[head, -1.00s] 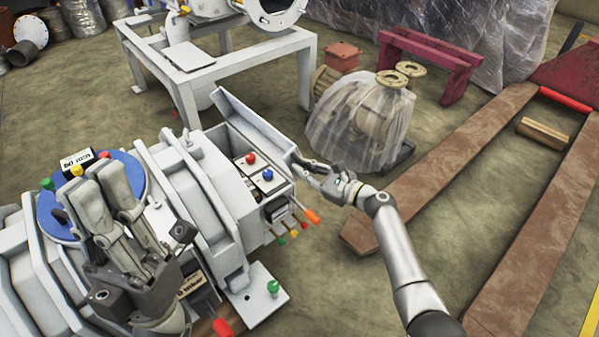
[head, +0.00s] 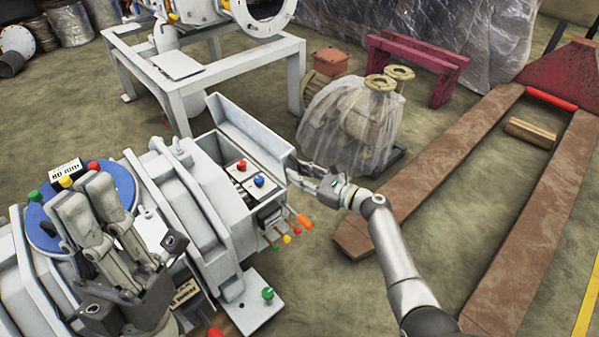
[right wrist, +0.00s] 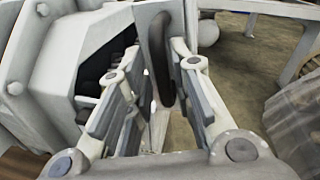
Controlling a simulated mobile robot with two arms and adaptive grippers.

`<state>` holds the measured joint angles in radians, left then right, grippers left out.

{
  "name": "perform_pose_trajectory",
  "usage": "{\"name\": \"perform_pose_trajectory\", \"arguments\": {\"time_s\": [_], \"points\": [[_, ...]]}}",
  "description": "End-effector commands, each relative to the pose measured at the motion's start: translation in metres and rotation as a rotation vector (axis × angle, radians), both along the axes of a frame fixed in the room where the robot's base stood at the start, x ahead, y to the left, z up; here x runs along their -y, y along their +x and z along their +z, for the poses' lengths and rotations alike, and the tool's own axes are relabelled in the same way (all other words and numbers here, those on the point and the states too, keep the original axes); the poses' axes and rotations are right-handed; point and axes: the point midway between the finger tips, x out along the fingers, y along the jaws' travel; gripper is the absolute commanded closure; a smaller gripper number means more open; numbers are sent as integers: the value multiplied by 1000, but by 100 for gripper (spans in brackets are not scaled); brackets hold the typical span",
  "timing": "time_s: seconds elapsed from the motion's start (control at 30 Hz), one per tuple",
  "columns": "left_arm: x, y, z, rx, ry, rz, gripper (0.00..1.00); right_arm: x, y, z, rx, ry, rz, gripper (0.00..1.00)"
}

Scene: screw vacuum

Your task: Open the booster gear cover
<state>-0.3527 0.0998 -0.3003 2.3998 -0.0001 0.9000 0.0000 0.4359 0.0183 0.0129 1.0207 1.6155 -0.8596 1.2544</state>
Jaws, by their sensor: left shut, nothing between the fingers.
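The booster gear cover (head: 250,138) is a light grey lid standing raised along the far side of a grey housing box (head: 228,205), so the box is open. Inside the box are a red knob (head: 241,165) and a blue knob (head: 259,181). My right gripper (head: 291,172) is at the lid's right end. My left gripper (head: 86,198) is shut and empty, above the blue round disc (head: 125,180) on the machine.
Colored levers (head: 287,237) stick out below the box's right side. A white metal frame table (head: 215,68) stands behind. A plastic-wrapped pump (head: 350,118) stands behind my right gripper. Brown pallet forks (head: 425,185) lie to the right. Floor between box and forks is clear.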

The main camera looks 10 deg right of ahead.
Motion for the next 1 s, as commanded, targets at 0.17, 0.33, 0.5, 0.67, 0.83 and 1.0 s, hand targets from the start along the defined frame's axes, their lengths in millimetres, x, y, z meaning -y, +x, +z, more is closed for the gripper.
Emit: {"name": "perform_pose_trajectory", "arguments": {"time_s": [0.17, 0.33, 0.5, 0.67, 0.83, 1.0], "points": [[0, 0, 0, 0, 0, 0, 100, 0, 0, 0, 1, 1, 0, 68], [-1, -1, 2, 7, 0, 2, 100, 0, 0, 1, 3, 2, 1, 68], [0, 0, 1, 5, 0, 1, 100, 10, -8, 1, 3, 0, -1, 68], [0, 0, 1, 4, 0, 1, 100, 33, -29, 2, 3, -2, -2, 68], [0, 0, 1, 3, 0, 0, 100, 60, -54, 3, 0, -1, -1, 68], [0, 0, 1, 3, 0, 0, 100, 80, -72, 5, 1, -1, -1, 68]]}}
